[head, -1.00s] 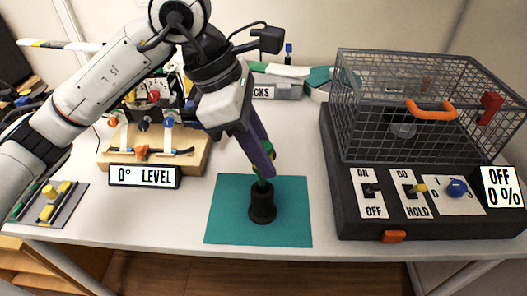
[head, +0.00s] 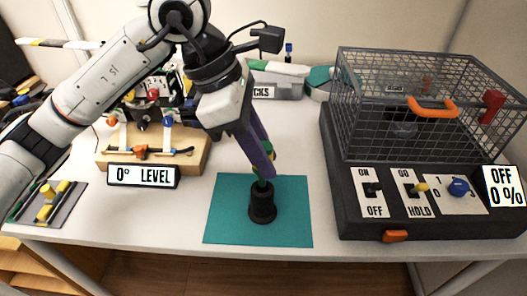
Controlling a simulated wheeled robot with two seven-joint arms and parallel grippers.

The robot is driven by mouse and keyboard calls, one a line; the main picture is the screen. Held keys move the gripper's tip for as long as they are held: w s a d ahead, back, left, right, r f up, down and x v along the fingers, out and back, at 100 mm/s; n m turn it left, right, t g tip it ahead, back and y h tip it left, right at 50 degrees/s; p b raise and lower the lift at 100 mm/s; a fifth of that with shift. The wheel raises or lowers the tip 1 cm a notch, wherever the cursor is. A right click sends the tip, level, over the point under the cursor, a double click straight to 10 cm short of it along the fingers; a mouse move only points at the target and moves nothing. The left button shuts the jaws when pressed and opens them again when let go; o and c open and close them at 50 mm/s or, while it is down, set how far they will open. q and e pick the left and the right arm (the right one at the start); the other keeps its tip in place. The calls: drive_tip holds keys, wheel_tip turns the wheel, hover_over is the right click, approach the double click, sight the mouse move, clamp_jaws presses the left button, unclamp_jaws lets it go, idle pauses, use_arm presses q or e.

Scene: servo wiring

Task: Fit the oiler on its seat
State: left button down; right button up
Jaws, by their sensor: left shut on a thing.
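My left gripper (head: 266,168) points down over the teal mat (head: 225,215) and is shut on the oiler (head: 261,186), a small green part mostly hidden by the fingers. The oiler's lower end is at the top of a black round seat (head: 262,207) that stands upright on the mat. I cannot tell whether the oiler is fully down in it. A bit of red and yellow shows beside the fingers. My right gripper is not in view.
A caged black tester (head: 425,130) with switches stands at the right. A wooden block with a "0° LEVEL" sign (head: 144,175) stands at the left, near a grey plate with yellow pegs (head: 48,203). Trays (head: 275,88) lie behind. The front mat area is clear.

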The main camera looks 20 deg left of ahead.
use_arm(q)
drive_tip(key=shift+f+b, duration=2.05)
drive_tip(key=shift+f, duration=0.3)
drive_tip(key=c, duration=1.5)
unclamp_jaws()
drive_tip(key=shift+o, duration=0.2)
